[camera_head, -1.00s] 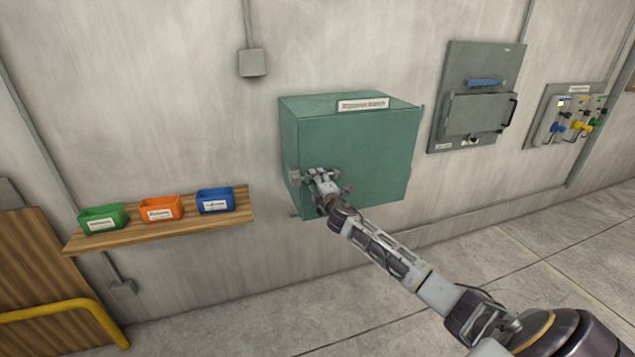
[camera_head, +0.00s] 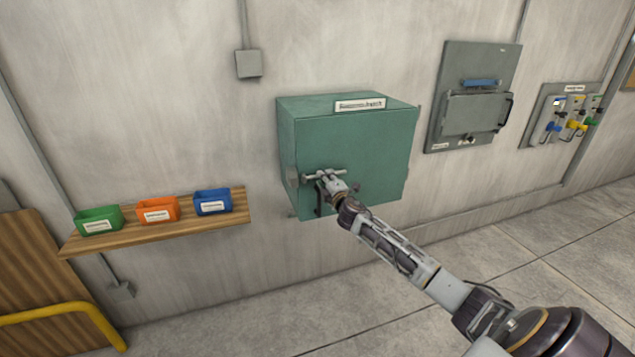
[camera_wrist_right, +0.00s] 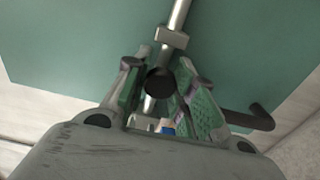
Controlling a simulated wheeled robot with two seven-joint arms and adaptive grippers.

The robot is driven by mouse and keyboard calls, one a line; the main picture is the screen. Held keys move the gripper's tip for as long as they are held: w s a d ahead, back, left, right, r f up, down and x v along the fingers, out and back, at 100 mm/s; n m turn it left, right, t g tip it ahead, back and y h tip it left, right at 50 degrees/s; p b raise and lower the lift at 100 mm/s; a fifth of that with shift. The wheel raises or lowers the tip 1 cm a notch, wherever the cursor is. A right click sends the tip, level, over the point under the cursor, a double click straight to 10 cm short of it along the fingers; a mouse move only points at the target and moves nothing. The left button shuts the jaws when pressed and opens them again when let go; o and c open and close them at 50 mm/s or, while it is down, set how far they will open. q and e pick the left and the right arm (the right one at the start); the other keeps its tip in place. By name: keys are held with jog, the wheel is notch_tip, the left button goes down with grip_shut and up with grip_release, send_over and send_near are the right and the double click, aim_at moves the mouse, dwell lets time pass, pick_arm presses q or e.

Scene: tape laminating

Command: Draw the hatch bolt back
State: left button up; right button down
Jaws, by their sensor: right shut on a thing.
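The hatch is a green box (camera_head: 380,140) on the wall with a white label on top. Its bolt (camera_head: 311,177) is a silver rod lying across the lower left of the front. My right gripper (camera_head: 328,183) is at the bolt, and its fingers hide part of it. In the right wrist view, the bolt's rod (camera_wrist_right: 179,16) passes through a bracket (camera_wrist_right: 172,37). A dark round knob (camera_wrist_right: 160,82) sits between the fingers of my right gripper (camera_wrist_right: 162,92), which is shut on the bolt. My left gripper is not in view.
A dark bent handle (camera_wrist_right: 255,118) stands close beside the right gripper's fingers. A wooden shelf (camera_head: 155,232) with green, orange and blue bins is at the left. A grey panel (camera_head: 475,100) and a valve panel (camera_head: 570,115) hang at the right. The floor is clear.

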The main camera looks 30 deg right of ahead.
jog(key=shift+d, duration=0.15)
jog(key=c, duration=1.1)
grip_release()
jog(key=shift+s+d, duration=0.1)
jog(key=shift+d, duration=0.1)
jog(key=shift+c, duration=0.2)
jog(key=shift+a, duration=0.1)
jog(key=shift+a, duration=0.1)
jog(key=v, duration=1.2)
